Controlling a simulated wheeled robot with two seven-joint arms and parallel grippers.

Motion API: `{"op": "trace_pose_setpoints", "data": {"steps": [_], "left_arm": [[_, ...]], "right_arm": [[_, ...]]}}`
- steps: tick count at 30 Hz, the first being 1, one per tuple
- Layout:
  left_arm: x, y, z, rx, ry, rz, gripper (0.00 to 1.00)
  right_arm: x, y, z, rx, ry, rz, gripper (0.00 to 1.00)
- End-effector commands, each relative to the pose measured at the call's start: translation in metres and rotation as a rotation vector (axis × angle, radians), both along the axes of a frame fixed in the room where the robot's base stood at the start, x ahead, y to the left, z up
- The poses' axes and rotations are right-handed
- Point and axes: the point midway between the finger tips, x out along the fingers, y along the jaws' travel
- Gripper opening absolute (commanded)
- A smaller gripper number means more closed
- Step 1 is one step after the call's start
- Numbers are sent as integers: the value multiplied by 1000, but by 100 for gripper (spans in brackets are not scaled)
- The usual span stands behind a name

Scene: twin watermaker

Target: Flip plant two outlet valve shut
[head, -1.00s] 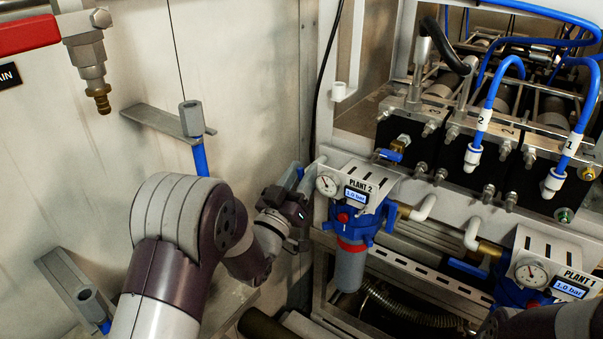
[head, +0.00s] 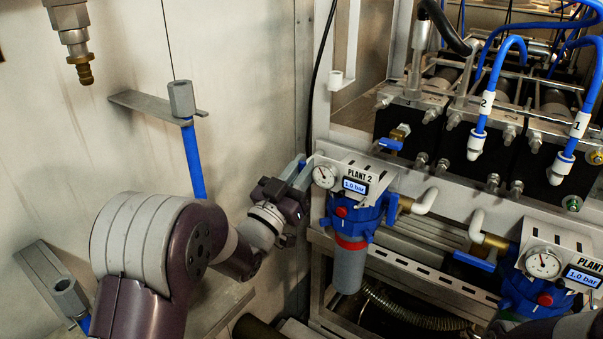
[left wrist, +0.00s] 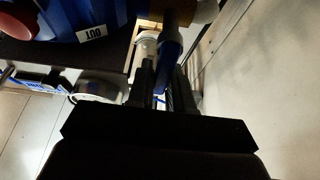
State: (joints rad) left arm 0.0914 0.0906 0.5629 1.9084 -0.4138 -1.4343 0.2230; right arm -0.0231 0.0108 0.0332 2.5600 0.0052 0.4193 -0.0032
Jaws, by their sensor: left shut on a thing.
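The plant two filter unit (head: 347,213), with a blue head, a grey bowl and a "PLANT 2" plate (head: 356,176), hangs on the frame right of my left gripper (head: 299,180). The outlet valve's blue lever (head: 303,166) shows only partly at the gripper's jaws. In the left wrist view, the blue lever (left wrist: 168,50) stands between the two fingers (left wrist: 164,78), and my left gripper is shut on it. An "OUT" label (left wrist: 92,32) marks the blue housing beside it. The valve body is mostly hidden. My right gripper is out of view.
The plant one unit (head: 540,270) hangs at the lower right. Black pump blocks (head: 400,130) with blue hoses stand above. A black cable (head: 322,90) runs down behind the gripper.

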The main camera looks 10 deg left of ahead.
Motion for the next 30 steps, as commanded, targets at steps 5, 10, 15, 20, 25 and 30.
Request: {"op": "trace_pose_setpoints", "data": {"steps": [5,10,15,20,25,30], "left_arm": [[0,0,-1,1,3,-1,40],[0,-1,-1,1,2,-2,40],[0,-1,-1,1,1,-3,40],[0,-1,0,1,1,-3,40],[0,0,5,-39,16,-5,40],[4,8,13,-228,90,-3,40]], "right_arm": [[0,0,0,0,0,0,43],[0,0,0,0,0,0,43],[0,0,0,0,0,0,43],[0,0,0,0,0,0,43],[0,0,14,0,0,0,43],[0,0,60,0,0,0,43]]}}
